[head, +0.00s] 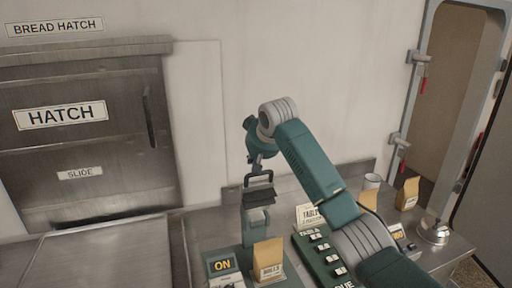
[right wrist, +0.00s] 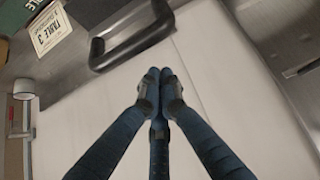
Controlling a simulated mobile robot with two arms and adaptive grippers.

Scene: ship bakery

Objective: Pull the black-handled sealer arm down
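The sealer arm (head: 257,197) stands raised on the green sealer, with its black loop handle (head: 270,174) at the top. The handle shows large at the upper middle of the right wrist view (right wrist: 98,52). My right gripper (head: 256,168) is at the handle's height in the head view, close by it. In the right wrist view its fingertips (right wrist: 160,76) are together with nothing visible between them, just below the handle in the picture. Whether they touch the handle I cannot tell. My left gripper is in neither view.
A paper bag (head: 268,260) stands in front of the sealer beside an ON sign (head: 222,265). The steel counter (head: 110,255) at left is clear.

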